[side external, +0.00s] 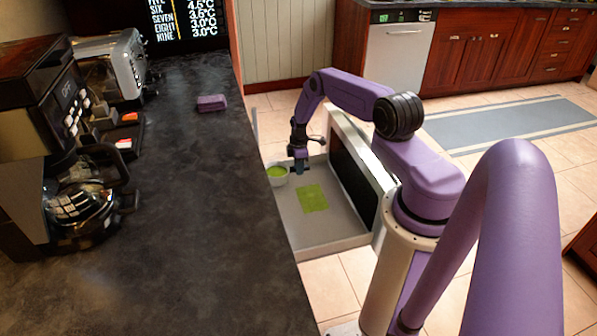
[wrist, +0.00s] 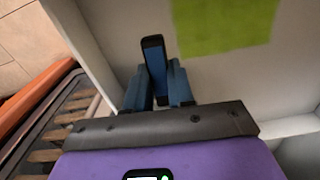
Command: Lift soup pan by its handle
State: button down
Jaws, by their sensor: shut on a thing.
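The soup pan (side external: 277,176) is a small white round vessel with green contents. It sits at the far left corner of the open drawer in the side view. My gripper (side external: 300,163) points down just right of the pan. In the wrist view my gripper's blue fingers (wrist: 160,88) are closed around a dark-ended blue bar (wrist: 153,52), which looks like the pan's handle. The pan's body is not clearly seen in the wrist view. I cannot tell whether the pan is clear of the drawer floor.
The open microwave drawer (side external: 330,240) has pale walls and a green square (side external: 312,198) on its floor. Its dark-glass front (side external: 352,180) stands to the right. The dark countertop (side external: 190,220) borders it on the left, with a purple block (side external: 211,103) and a coffee maker (side external: 85,200).

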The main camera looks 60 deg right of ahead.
jog(key=s+a+r, duration=0.4)
jog(key=s+r, duration=0.1)
jog(key=r, duration=0.2)
jog(key=s+a+r, duration=0.4)
jog(key=s+r, duration=0.2)
jog(key=r, duration=0.2)
jog(key=shift+a, duration=0.15)
dwell(0.6)
jog(key=shift+s, duration=0.1)
